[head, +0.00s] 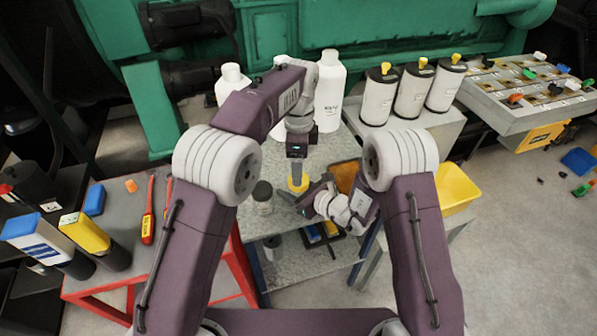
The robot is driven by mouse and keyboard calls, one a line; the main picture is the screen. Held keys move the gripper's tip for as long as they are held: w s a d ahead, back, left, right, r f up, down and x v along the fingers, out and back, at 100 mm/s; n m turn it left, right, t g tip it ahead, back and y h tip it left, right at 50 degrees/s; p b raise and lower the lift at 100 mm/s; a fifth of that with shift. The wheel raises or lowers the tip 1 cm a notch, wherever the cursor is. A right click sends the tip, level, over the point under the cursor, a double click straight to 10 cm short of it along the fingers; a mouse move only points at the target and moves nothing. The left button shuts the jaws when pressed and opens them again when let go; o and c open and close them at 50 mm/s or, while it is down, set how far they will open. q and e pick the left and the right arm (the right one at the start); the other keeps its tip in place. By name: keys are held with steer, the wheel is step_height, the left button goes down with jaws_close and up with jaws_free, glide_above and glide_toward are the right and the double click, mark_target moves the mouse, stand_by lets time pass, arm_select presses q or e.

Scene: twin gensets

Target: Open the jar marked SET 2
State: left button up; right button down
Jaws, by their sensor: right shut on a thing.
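A small jar with a yellow top (298,184) stands on the grey speckled bench top (325,152) in the middle of the head view. My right gripper (300,196) reaches it from the right, low down, and is shut on it. My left gripper (297,168) points straight down just above the yellow top; its fingertips are too small and dark to tell whether they grip it. A second jar, clear with a dark lid (262,196), stands to the left, apart from both grippers. I cannot read SET 2 on either jar.
White bottles (330,92) stand behind the grippers. White canisters with yellow caps (413,90) are at the back right. A brown tray (346,174) and a yellow bin (452,188) lie to the right. A red cart (120,225) with tools is at the left.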

mark_target(298, 192)
arm_select(q)
steer(key=shift+r, duration=0.2)
steer(key=shift+c, duration=1.2)
step_height(298, 192, up, 3)
steer(key=shift+r, duration=0.2)
step_height(298, 192, down, 8)
